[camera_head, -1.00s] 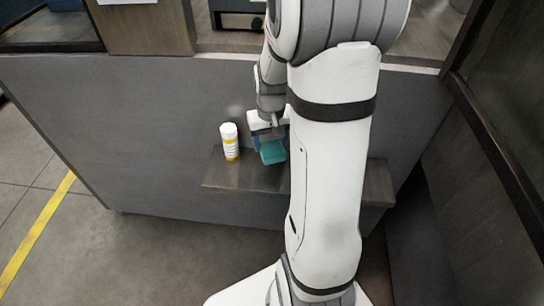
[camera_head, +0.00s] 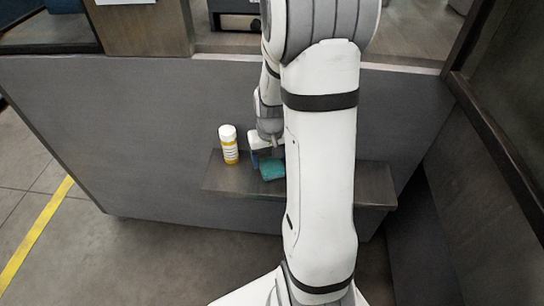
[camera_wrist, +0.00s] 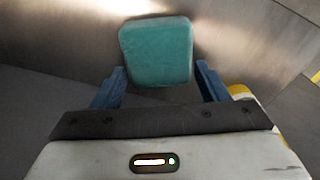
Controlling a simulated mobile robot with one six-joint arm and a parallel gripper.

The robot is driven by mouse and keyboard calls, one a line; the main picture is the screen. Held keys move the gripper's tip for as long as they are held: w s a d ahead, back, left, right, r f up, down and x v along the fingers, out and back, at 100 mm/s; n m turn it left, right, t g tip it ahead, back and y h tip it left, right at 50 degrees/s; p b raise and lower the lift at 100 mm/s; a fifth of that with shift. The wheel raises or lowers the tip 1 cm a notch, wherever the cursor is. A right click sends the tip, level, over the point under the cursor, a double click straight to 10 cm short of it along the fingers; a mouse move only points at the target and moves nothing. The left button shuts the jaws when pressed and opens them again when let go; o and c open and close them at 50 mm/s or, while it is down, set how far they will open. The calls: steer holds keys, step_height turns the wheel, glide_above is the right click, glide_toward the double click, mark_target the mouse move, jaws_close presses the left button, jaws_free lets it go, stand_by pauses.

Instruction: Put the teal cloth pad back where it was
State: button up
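The teal cloth pad (camera_head: 271,170) is at the shelf, just right of the bottle, in the head view. In the wrist view the pad (camera_wrist: 157,50) is a rounded teal block lying between and beyond the fingertips. My gripper (camera_wrist: 160,78) points down at the shelf, and its two blue fingers meet the pad's left and right edges. In the head view my gripper (camera_head: 268,155) is partly hidden by my arm. I cannot tell whether the pad's underside touches the shelf.
A dark wooden shelf (camera_head: 230,181) juts from the grey panel (camera_head: 150,120). A white and yellow bottle (camera_head: 229,145) stands upright on it, close to the left of the gripper. The shelf's right end (camera_head: 377,180) looks clear; its middle is hidden behind my arm.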

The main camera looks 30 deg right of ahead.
mark_target(270, 161)
steer(key=shift+o, duration=1.2)
step_height(270, 161, up, 12)
steer(key=p, duration=0.3)
steer(key=s+a+r+n, duration=0.1)
steer(key=s+a+r, duration=0.1)
steer(key=s+a, duration=0.4)
steer(key=s+a+r+n+t, duration=0.1)
steer(key=s+a+r, duration=0.2)
steer(key=s+a, duration=0.2)
steer(key=shift+s+a+r, duration=0.3)
steer(key=shift+s+a, duration=0.05)
steer(key=shift+s, duration=0.85)
